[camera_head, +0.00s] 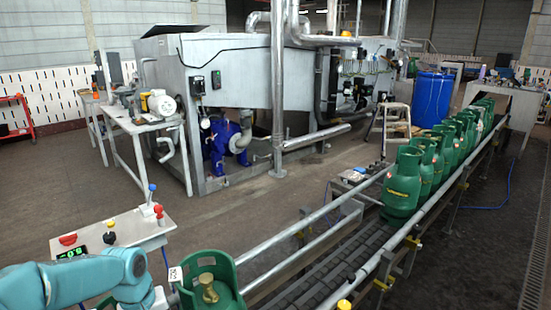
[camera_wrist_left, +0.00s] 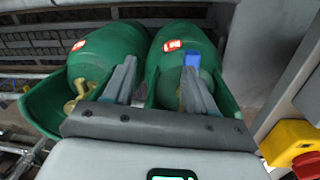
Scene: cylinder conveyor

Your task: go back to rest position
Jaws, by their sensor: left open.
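My left arm comes in at the bottom left of the head view, where its gripper cannot be made out. In the left wrist view my left gripper (camera_wrist_left: 158,82) is open, its two grey fingers apart with nothing clearly held. Beyond the fingers are two green gas cylinders, one at the left (camera_wrist_left: 108,52) and one at the right (camera_wrist_left: 178,38), each with a red and white label. A blue piece (camera_wrist_left: 192,60) shows by the right finger; I cannot tell what it belongs to. In the head view a green cylinder with a brass valve (camera_head: 208,288) stands beside my left arm. My right gripper is in neither view.
A conveyor (camera_head: 335,255) with rails carries a row of green cylinders (camera_head: 402,185) towards the back right. A control panel (camera_head: 118,232) with buttons and levers stands beside my left arm. A yellow box with a red button (camera_wrist_left: 290,145) is at the wrist view's right.

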